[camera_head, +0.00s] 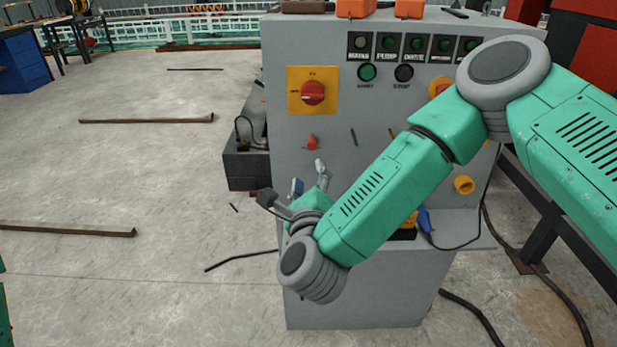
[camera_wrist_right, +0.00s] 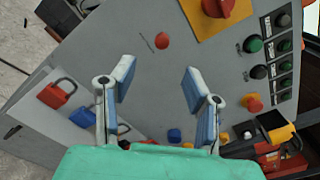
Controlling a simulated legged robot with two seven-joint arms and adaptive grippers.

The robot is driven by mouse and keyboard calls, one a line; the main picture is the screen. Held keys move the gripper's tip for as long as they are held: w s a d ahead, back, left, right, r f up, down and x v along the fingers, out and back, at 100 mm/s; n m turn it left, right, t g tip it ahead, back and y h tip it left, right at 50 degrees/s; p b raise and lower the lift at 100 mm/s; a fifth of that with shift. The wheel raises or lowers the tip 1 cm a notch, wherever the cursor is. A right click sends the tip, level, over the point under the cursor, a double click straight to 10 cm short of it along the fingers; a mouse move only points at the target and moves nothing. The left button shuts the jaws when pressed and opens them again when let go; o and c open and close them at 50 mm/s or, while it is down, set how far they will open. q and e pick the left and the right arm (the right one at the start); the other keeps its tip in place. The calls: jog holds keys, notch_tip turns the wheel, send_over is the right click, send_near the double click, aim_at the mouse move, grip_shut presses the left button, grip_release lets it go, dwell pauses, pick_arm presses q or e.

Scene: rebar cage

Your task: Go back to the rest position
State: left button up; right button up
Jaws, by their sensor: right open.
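My right gripper (camera_head: 309,180) is in front of the lower left part of a grey control cabinet (camera_head: 365,285), its arm reaching in from the right. In the right wrist view the right gripper (camera_wrist_right: 158,76) has its two blue-grey fingers spread apart with nothing between them. The cabinet's grey face and a small red knob (camera_wrist_right: 162,41) lie beyond the fingertips. The knob (camera_head: 312,142) also shows in the head view, above the gripper. My left gripper is not in view.
A red rotary switch (camera_head: 313,93) on a yellow plate and rows of buttons are on the panel. A red padlock (camera_wrist_right: 57,94) and a blue padlock (camera_wrist_right: 78,118) lie on the cabinet's ledge. Dark cables and bars lie on the floor. Open floor (camera_head: 120,170) extends left.

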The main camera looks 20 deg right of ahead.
jog(key=s+a+f+n+g+y, duration=0.1)
jog(key=s+f+n+g+y, duration=0.25)
jog(key=s+f+n, duration=0.45)
jog(key=s+a+f+n+g+y, duration=0.1)
jog(key=s+f+n+g+y, duration=0.25)
jog(key=f+n, duration=0.7)
jog(key=s+d+f+n+g, duration=0.3)
jog(key=s+d+n, duration=0.1)
jog(key=s, duration=0.3)
jog(key=s+d+f+n+g+h, duration=0.1)
jog(key=s+d+f+n+g, duration=0.2)
jog(key=s+d, duration=0.3)
jog(key=s+d+f+n+g+h, duration=0.1)
jog(key=s+d+f+n+g, duration=0.2)
jog(key=s, duration=0.6)
jog(key=shift+s+d+f+n+g, duration=0.3)
jog(key=shift+s+d+n+g, duration=0.1)
jog(key=shift+d+n, duration=0.6)
jog(key=shift+a, duration=0.1)
